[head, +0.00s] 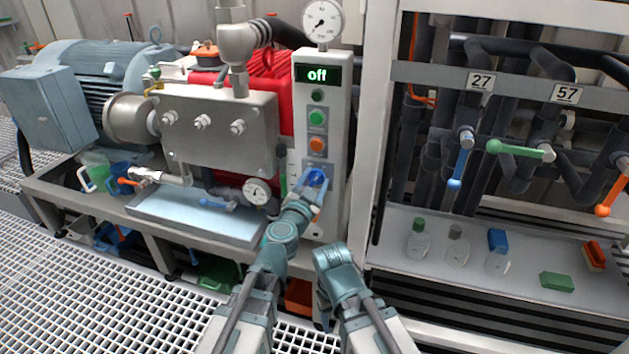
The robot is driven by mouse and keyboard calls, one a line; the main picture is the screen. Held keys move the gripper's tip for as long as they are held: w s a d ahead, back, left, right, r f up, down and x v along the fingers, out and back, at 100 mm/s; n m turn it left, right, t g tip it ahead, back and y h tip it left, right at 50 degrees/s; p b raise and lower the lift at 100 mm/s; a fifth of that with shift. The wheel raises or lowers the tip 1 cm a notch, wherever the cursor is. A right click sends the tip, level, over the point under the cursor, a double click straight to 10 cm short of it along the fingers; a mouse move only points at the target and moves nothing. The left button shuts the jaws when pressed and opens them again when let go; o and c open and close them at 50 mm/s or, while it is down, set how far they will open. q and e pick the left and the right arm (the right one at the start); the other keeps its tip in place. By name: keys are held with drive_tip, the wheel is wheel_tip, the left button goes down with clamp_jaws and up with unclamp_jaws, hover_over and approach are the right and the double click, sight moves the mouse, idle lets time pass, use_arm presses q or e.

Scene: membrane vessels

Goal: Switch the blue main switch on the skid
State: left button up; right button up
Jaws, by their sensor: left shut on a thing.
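The blue main switch (316,177) is the lowest control on the light grey control panel (331,212) of the skid. The display (317,75) at the top of the panel reads "off" in green letters. My left gripper (314,185) is at the blue switch, with its fingers shut on the knob. The fingers partly cover the knob, so its exact angle cannot be told. My right arm (340,272) is folded low, below and right of the panel. Its gripper points down and its fingertips are not clear.
Above the switch sit an orange button (317,144) and a green button (317,118). A pressure gauge (322,22) tops the panel. A white frame post (373,130) stands close on the right. A shelf with bottles (418,241) lies beyond it. Grating covers the floor at left.

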use_arm(q)
clamp_jaws()
drive_tip(key=o, duration=1.3)
unclamp_jaws()
drive_tip(key=shift+o, duration=0.2)
drive_tip(key=shift+s, duration=0.1)
